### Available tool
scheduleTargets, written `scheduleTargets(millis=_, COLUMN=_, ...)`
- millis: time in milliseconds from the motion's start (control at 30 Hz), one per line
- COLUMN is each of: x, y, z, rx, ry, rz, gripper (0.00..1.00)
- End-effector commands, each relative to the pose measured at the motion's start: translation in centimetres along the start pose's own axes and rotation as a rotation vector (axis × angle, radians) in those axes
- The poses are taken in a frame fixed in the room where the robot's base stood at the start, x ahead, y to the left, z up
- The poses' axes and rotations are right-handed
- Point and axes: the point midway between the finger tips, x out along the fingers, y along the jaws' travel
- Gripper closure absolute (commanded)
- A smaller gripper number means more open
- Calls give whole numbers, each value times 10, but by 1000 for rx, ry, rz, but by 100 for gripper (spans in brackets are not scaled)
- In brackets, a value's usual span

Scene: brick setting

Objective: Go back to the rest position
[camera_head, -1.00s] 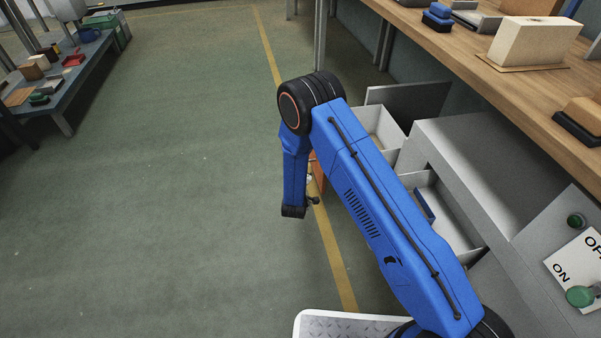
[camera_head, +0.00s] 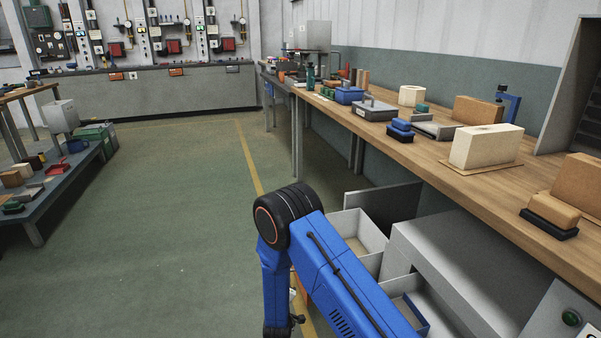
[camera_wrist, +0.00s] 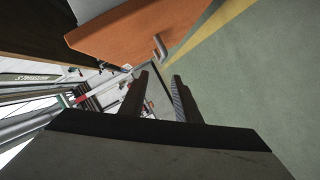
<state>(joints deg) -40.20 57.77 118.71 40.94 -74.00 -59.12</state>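My blue arm (camera_head: 335,280) reaches forward and bends down at its black elbow in the head view. My gripper is not clearly seen there, near the bottom edge. In the wrist view my gripper (camera_wrist: 160,75) shows two dark fingers standing apart with nothing between them. An orange panel (camera_wrist: 135,30) with a grey handle (camera_wrist: 160,46) lies beyond the fingertips, and I see no contact with it.
Pulled-out grey drawers (camera_head: 372,222) sit right beside my arm, under the wooden workbench (camera_head: 420,152) with boxes and blocks. A low shelf (camera_head: 60,195) stands at the left. The green floor (camera_head: 160,230) between is open.

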Motion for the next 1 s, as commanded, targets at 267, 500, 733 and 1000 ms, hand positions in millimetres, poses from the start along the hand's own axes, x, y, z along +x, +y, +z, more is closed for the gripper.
scheduleTargets(millis=267, x=6, y=68, z=-26, rx=151, ry=-32, rz=-93, gripper=71)
scheduleTargets(millis=500, x=-1, y=130, z=-42, rx=280, ry=-64, rz=-185, gripper=71)
scheduleTargets(millis=733, x=-20, y=190, z=-51, rx=390, ry=-96, rz=-267, gripper=71)
scheduleTargets(millis=1000, x=-55, y=258, z=-54, rx=497, ry=-139, rz=-354, gripper=71)
